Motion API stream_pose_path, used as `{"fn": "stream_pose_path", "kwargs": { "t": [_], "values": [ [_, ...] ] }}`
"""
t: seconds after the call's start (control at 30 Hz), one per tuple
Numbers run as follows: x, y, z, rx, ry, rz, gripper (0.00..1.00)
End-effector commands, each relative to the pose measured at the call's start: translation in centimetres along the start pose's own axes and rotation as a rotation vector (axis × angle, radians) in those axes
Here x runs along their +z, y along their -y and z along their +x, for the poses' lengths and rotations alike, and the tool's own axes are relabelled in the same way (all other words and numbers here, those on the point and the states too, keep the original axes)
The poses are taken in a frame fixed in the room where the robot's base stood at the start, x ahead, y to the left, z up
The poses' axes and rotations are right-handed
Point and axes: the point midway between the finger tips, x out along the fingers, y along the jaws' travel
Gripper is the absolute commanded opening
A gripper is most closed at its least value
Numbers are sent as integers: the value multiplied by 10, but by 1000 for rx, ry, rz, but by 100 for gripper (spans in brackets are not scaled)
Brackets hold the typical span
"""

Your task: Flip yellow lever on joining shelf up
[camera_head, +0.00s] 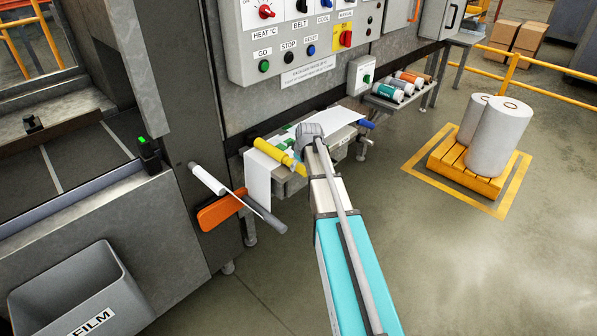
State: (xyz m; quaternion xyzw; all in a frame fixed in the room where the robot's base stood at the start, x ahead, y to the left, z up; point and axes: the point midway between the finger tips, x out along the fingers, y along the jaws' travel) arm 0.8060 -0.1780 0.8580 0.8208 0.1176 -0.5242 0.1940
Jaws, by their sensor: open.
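The joining shelf (286,182) is a small metal ledge on the machine's front, below the control panel, with white sheet material over it. The yellow lever (272,149) lies low across the shelf's left part, with its thick end toward the left and its thin end toward the right. My gripper (311,131) is at the end of my arm over the shelf, just right of the lever. It is open. Its fingers are mostly hidden, so I cannot tell whether they touch the lever. Green parts (287,141) show between them.
A blue handle (366,124) sticks out at the shelf's right end. A white roller (207,179) and an orange part (220,210) project at the left. The control panel (300,40) overhangs behind. A rack holds several rolls (389,92). Floor at right is clear before the pallet (466,165).

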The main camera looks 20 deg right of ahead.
Motion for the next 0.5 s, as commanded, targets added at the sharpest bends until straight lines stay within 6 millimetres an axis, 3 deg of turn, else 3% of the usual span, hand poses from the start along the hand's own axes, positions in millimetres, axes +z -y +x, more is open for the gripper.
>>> {"fn": "stream_pose_path", "kwargs": {
  "t": [0.2,0.5],
  "values": [
    [1,0,20,0,0,0,85],
    [0,0,29,0,0,0,85]
  ]
}}
